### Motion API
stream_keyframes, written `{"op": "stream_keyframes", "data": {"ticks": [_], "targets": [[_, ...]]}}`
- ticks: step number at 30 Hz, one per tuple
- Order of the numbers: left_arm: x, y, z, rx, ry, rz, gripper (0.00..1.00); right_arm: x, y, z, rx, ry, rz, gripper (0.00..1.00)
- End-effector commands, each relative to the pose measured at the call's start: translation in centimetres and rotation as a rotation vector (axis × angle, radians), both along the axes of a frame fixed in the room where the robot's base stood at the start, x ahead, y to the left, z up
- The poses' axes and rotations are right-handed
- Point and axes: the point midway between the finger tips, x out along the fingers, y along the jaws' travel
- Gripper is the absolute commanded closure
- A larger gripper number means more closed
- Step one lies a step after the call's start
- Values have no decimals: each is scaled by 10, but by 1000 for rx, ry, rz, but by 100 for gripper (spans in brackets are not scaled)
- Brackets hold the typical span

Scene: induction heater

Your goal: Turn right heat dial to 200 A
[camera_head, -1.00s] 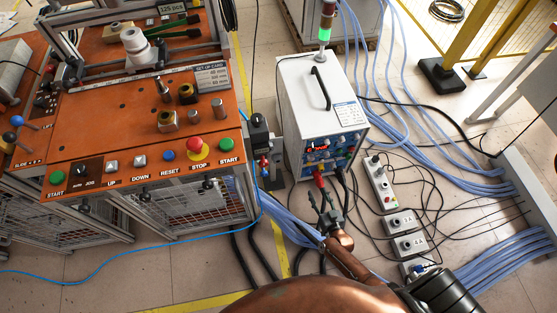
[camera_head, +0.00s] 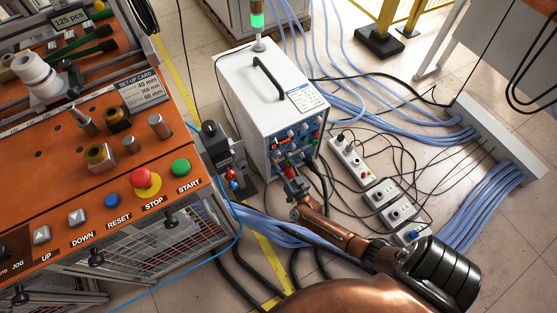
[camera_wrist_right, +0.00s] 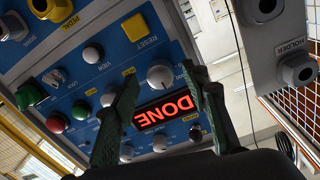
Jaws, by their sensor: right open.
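The white heater box (camera_head: 265,95) stands on the floor, its blue control panel (camera_head: 296,142) facing my right arm. My right gripper (camera_head: 288,172) is in front of the panel, jaws open. In the right wrist view the panel appears upside down, with a red display (camera_wrist_right: 163,112) reading DONE. The open fingers (camera_wrist_right: 160,73) point at the panel, one on each side of a light grey dial (camera_wrist_right: 160,75). I cannot tell whether they touch it. Dial labels and settings are too small to read. My left gripper is out of view.
An orange bench (camera_head: 120,180) with push buttons is at the left. A grey holder block (camera_wrist_right: 283,45) is right of the panel in the wrist view. Power strips (camera_head: 352,160) and blue cables lie on the floor at the right.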

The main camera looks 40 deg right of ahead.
Motion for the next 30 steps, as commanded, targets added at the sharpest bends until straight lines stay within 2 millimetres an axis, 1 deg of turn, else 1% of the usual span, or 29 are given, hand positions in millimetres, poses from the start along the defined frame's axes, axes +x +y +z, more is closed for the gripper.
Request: {"op": "stream_keyframes", "data": {"ticks": [8, 11, 27, 30], "targets": [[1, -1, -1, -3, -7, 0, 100, 2, -1, 0, 0, 1, 0, 58], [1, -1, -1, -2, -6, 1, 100, 2, -1, 0, 0, 1, 0, 64], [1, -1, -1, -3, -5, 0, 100, 2, 0, 0, 0, 1, 0, 100], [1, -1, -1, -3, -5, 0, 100, 2, 0, 0, -2, 1, 0, 100]]}}
